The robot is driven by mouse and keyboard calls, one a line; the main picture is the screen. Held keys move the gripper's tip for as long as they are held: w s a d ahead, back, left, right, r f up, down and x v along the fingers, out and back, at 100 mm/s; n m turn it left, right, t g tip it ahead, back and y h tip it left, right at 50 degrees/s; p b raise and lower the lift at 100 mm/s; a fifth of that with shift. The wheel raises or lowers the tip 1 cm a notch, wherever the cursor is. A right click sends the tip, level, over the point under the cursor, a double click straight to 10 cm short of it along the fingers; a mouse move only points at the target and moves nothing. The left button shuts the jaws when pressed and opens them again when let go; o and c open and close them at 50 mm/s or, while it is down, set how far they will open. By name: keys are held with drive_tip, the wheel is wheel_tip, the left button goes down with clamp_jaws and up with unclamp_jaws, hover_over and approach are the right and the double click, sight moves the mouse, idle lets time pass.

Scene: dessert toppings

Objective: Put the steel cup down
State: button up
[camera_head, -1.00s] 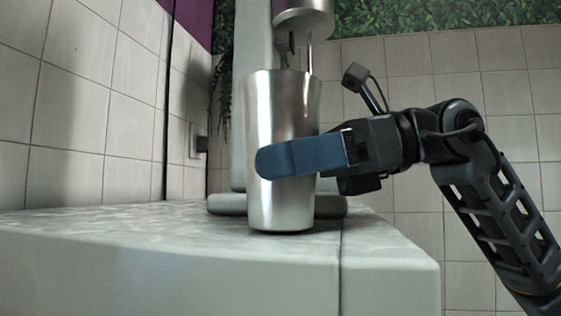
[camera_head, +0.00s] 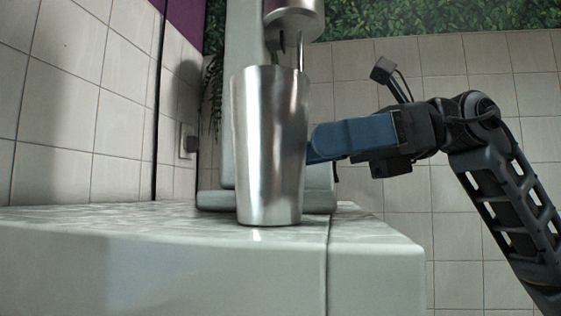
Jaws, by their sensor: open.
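The steel cup (camera_head: 268,150) stands upright on the pale counter (camera_head: 180,250), near the counter's right part. It is a tall, tapered, shiny metal cup, and its inside is hidden from this low view. My gripper (camera_head: 312,148) is just right of the cup, at about its mid-height. Its blue fingers are open and hold nothing. The near finger shows clear of the cup's front; the other finger is mostly hidden behind it. The tip is close to the cup's right side, and I cannot tell whether they touch.
A mixer-like machine (camera_head: 243,45) stands behind the cup, with its metal head (camera_head: 294,18) and a thin spindle above the cup's rim. Its base (camera_head: 215,200) rests on the counter. A tiled wall (camera_head: 70,120) closes the left side. Open air lies right of the counter.

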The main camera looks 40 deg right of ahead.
drive_tip(key=b+v, duration=0.1)
drive_tip(key=v, duration=0.5)
drive_tip(key=shift+s+d, duration=0.1)
drive_tip(key=shift+d, duration=0.05)
idle(0.4)
